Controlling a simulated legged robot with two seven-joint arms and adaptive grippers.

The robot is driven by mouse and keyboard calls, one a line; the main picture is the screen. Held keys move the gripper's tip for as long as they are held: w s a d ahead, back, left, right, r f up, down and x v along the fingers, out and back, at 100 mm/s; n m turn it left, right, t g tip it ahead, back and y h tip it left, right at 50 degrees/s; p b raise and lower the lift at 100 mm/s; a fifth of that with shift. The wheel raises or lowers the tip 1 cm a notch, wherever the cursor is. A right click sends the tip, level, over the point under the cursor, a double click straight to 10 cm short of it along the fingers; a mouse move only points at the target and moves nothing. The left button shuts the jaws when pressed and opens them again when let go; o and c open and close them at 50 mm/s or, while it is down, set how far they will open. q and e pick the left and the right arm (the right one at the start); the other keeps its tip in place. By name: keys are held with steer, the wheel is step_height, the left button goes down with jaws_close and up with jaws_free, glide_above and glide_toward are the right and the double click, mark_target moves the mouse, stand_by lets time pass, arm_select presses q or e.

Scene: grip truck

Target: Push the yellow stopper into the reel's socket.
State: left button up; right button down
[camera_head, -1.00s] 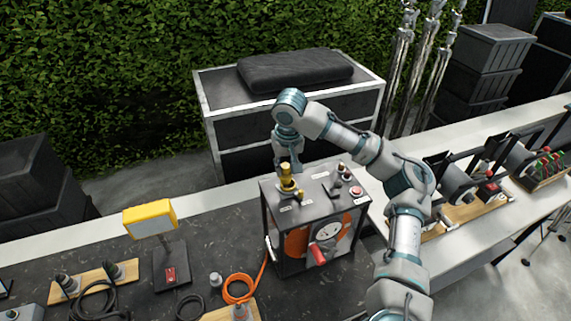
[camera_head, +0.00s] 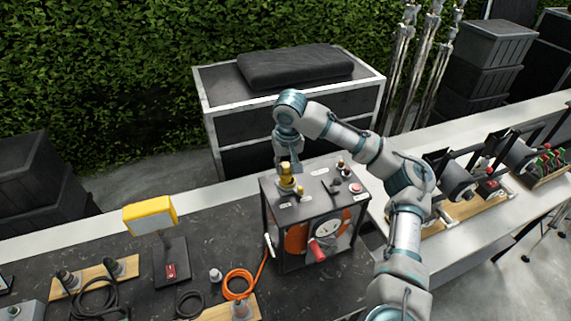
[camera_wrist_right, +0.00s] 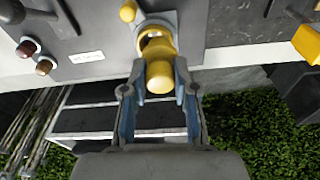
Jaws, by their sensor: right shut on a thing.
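The reel (camera_head: 350,225) is a dark box-shaped frame with an orange drum, standing on the dark table. The yellow stopper (camera_head: 286,170) is upright at the left of its top panel; it also shows in the right wrist view (camera_wrist_right: 160,62). My right gripper (camera_wrist_right: 160,78) is shut on the stopper, with one finger on each side. In the head view the right gripper (camera_head: 289,163) comes down on it from above. The socket's grey collar (camera_wrist_right: 143,22) is around the stopper's lower end; how deep the stopper sits is hidden. My left gripper is out of view.
Small knobs and a red button (camera_head: 356,188) stand on the reel's top, and a red handle (camera_head: 318,252) on its front. A yellow lamp (camera_head: 150,216) and an orange cable (camera_head: 238,283) are to the left. A drawer cabinet (camera_head: 290,100) stands behind.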

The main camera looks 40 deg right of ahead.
steer(key=shift+d+f, duration=0.15)
steer(key=shift+f, duration=0.25)
steer(key=shift+f, duration=0.85)
steer(key=c, duration=1.1)
jaws_free()
steer(key=o, duration=0.3)
steer(key=shift+a+r, duration=0.1)
steer(key=shift+a, duration=0.2)
steer(key=shift+o, duration=1.5)
steer(key=shift+d, duration=0.25)
